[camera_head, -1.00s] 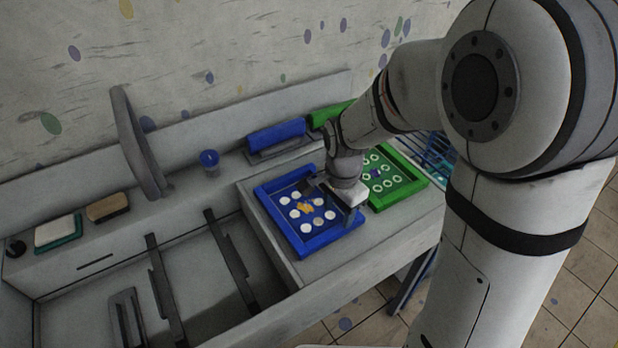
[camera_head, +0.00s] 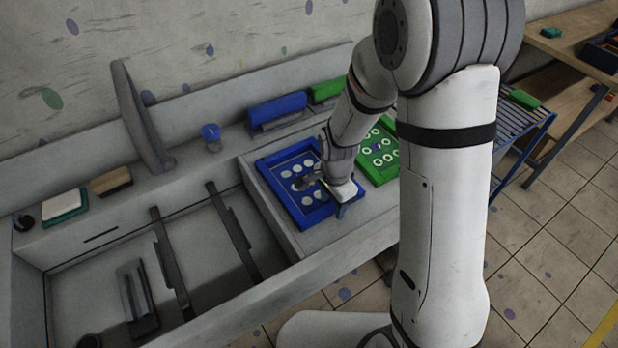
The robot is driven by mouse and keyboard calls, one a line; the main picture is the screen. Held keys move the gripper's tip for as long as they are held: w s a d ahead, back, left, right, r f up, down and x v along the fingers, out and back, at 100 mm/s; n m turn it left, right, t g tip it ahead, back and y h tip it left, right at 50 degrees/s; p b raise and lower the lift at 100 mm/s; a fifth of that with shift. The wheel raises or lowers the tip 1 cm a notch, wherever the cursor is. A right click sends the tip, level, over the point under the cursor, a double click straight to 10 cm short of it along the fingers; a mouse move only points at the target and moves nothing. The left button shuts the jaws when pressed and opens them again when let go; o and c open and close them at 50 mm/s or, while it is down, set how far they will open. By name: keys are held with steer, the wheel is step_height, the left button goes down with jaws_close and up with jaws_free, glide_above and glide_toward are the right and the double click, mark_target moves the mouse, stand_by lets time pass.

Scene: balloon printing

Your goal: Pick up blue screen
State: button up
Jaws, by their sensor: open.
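The blue screen (camera_head: 268,173) is a flat blue frame with several white round spots. It lies on the raised right part of the grey workbench. My gripper (camera_head: 323,192) is open at the screen's right side, low over or at its right edge; I cannot tell whether its fingers touch the frame. My gripper and wrist hide part of the frame's right side.
A green screen (camera_head: 379,178) lies just right of the blue one, partly behind my arm. A blue block (camera_head: 277,110) and a green block (camera_head: 326,91) stand behind. A blue-topped cup (camera_head: 211,137) stands left. Two dark rails (camera_head: 232,232) cross the sunken bay at left.

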jaws_close()
stand_by(0.4)
steer(key=shift+r, duration=0.1)
